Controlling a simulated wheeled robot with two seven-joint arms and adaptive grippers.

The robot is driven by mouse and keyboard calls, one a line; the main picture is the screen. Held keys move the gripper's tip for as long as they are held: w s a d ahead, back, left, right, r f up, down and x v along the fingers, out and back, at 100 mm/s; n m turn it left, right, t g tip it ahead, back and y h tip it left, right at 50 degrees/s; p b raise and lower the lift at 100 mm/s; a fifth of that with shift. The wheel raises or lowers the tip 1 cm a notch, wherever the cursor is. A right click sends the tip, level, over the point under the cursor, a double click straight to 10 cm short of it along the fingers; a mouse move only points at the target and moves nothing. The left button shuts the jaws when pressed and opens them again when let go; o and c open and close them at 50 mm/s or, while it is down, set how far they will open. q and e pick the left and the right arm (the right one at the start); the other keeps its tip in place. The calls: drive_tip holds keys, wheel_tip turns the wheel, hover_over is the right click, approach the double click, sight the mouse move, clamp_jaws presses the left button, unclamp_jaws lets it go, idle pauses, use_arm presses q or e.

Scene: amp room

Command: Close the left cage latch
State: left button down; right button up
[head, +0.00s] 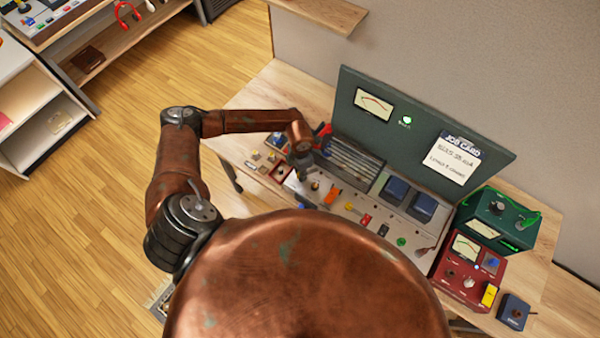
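A grey slatted cage (350,165) sits on the amp chassis, in front of the green upright panel (425,125). My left gripper (303,172) points down at the cage's left end, over the left part of the chassis. Its fingers are small and dark here, so I cannot tell whether they are open, or whether they touch anything. A red piece (323,133) shows just behind the gripper at the cage's left end. The left latch cannot be made out clearly; my gripper and wrist cover part of that area. My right gripper is not in view.
Small coloured parts, including an orange one (333,195), line the chassis front. A green meter box (497,218) and a red meter box (468,268) stand at the right. Bare bench (262,95) lies at the back left.

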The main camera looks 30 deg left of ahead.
use_arm(q)
drive_tip(key=n, duration=0.6)
idle(0.6)
drive_tip(key=c, duration=1.7)
unclamp_jaws()
drive_tip(key=shift+r, duration=0.1)
wheel_tip(320, 180, up, 12)
drive_tip(key=shift+f, duration=0.1)
